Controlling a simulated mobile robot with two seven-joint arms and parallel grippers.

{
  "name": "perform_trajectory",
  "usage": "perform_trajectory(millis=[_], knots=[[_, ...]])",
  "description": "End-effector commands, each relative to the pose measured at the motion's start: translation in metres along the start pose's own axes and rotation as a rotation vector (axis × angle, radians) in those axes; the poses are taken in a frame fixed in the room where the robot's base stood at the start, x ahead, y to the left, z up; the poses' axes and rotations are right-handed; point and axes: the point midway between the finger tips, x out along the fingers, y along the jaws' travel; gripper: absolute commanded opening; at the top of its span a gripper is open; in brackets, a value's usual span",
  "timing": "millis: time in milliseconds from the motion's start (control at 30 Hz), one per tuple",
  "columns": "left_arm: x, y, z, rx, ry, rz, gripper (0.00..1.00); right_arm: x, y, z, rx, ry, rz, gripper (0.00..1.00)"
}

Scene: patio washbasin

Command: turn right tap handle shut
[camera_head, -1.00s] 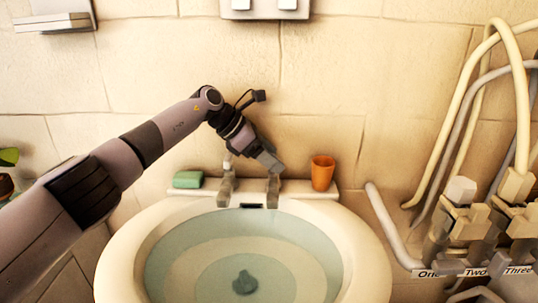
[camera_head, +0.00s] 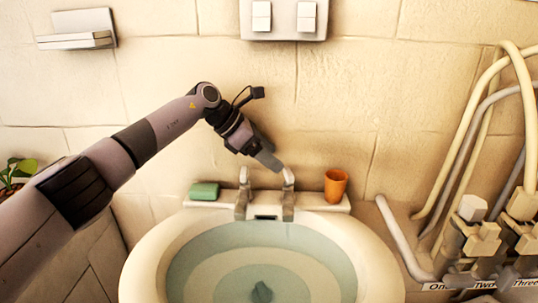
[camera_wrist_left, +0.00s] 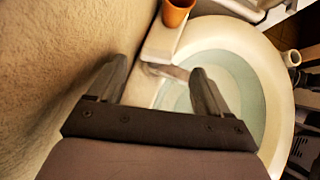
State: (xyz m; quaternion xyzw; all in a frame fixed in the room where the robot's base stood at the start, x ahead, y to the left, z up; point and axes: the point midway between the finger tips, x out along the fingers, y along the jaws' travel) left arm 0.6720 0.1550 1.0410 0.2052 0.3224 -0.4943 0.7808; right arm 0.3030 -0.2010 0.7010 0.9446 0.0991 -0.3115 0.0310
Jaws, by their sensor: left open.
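The right tap (camera_head: 288,205) stands on the back ledge of the basin, with its pale handle (camera_head: 288,176) on top. The left tap (camera_head: 242,205) stands beside it, also with a pale upright handle. My left gripper (camera_head: 272,163) reaches down from the upper left, its tip just left of and above the right tap's handle. In the left wrist view its two fingers are spread apart, and a tap (camera_wrist_left: 165,70) shows between and beyond them. I cannot tell whether a finger touches the handle. My right gripper is in neither view.
The basin (camera_head: 140,262) holds water. A green soap (camera_head: 204,191) lies on the ledge left of the taps. An orange cup (camera_head: 335,186) stands close right of the right tap. Hoses (camera_head: 465,140) and valves (camera_head: 475,240) crowd the right side. The wall is close behind.

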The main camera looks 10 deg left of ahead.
Motion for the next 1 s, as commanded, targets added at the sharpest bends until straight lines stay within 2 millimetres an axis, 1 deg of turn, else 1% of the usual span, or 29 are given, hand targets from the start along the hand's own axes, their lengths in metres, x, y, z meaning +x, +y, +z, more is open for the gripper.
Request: perform_trajectory(millis=[33,200,533,567,600,667,1000], knots=[[-0.003,-0.001,0.003,0.001,0.001,-0.001,0.79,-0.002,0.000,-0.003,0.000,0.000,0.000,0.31],[-0.007,-0.002,0.005,0.001,0.001,-0.003,0.79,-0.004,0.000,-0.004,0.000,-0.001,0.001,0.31],[-0.007,-0.002,0.005,0.001,0.002,-0.004,0.79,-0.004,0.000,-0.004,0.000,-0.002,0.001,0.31],[-0.007,-0.002,0.005,0.001,0.002,-0.004,0.75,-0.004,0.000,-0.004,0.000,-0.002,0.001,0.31],[-0.007,-0.002,0.005,0.001,0.002,-0.004,0.62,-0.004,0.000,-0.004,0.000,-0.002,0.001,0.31],[-0.007,-0.002,0.006,0.001,0.002,-0.004,0.44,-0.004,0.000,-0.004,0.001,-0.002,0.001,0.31],[-0.014,-0.002,0.013,0.001,0.002,-0.005,0.44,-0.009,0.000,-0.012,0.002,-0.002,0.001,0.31]])
